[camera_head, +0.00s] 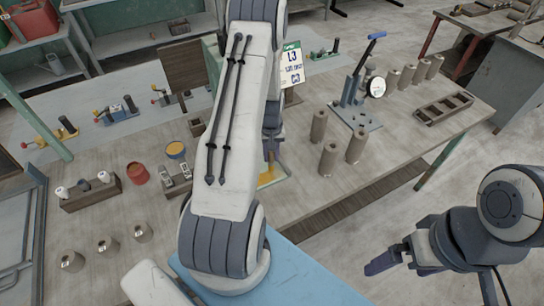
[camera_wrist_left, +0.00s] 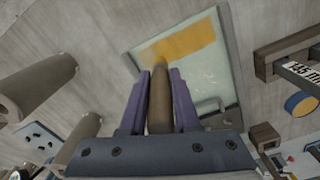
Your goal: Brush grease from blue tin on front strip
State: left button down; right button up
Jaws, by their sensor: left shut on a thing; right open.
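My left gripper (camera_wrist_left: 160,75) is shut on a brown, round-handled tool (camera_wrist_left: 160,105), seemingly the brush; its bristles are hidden. It is over a pale framed panel (camera_wrist_left: 205,75) with a yellow band (camera_wrist_left: 192,40) across one end. The tool's far end overlaps the band; I cannot tell whether they touch. In the head view, my arm hides most of the panel, and a yellow patch (camera_head: 268,177) shows beside it. The blue tin (camera_head: 176,157) with yellow contents stands left of my arm; it also shows in the left wrist view (camera_wrist_left: 294,103). My right gripper (camera_head: 385,262) is open and empty, off the table's front.
A red tin (camera_head: 137,174) and a wooden block with white-topped items (camera_head: 90,192) stand left. Several grey-brown cylinders (camera_head: 328,158) and a dial gauge stand (camera_head: 358,112) are right of my arm. A sign (camera_head: 292,65) stands behind. A slotted wooden rack (camera_head: 443,107) lies far right.

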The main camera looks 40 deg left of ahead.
aim_at(272, 162)
pick_arm(q)
notch_tip(272, 162, up, 2)
jog(key=shift+d+r+p, duration=0.1)
jog(key=shift+p, duration=0.4)
jog(key=shift+r+p, duration=0.75)
jog(key=shift+r, duration=0.3)
